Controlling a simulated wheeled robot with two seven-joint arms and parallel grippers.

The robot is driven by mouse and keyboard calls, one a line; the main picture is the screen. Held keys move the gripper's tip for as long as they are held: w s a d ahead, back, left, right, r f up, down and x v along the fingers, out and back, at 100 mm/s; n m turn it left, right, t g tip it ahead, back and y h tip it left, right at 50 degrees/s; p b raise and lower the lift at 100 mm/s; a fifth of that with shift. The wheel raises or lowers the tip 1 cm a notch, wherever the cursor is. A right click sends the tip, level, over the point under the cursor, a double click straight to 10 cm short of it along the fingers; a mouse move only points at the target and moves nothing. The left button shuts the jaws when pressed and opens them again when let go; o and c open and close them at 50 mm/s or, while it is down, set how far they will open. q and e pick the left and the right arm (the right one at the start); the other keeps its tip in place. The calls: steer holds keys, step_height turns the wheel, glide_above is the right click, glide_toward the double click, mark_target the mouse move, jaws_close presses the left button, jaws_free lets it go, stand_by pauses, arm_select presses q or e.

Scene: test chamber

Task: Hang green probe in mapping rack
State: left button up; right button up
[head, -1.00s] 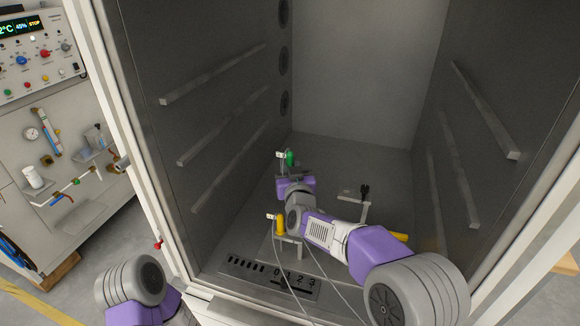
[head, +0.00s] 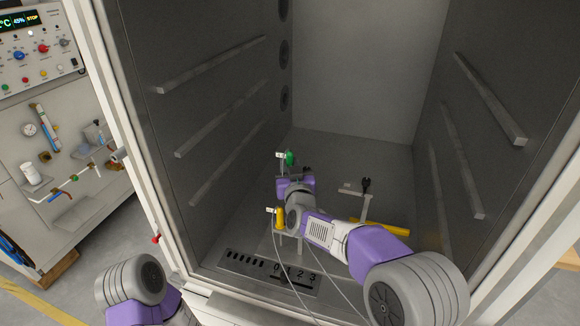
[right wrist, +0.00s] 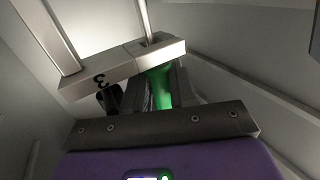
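The green probe (head: 290,158) is deep in the chamber, at the tip of my right gripper (head: 300,171). In the right wrist view the green probe (right wrist: 160,88) sits between the two dark fingers of my right gripper (right wrist: 158,92), which look shut on it. A grey rack piece with a black clip (head: 366,186) stands to the right in the head view. My arm hides part of the rack. My left gripper is out of view.
A yellow probe (head: 279,219) with a white tag stands nearer, left of my right forearm. A yellow bar (head: 384,227) lies on the chamber floor behind my arm. A slotted plate numbered up to 3 (head: 270,271) lies at the front. Ledges line both side walls.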

steer(key=o, duration=0.5)
steer(key=shift+c, duration=0.2)
steer(key=shift+d, duration=0.1)
steer(key=s+d, duration=0.1)
steer(key=s, duration=0.6)
steer(key=shift+s, duration=0.25)
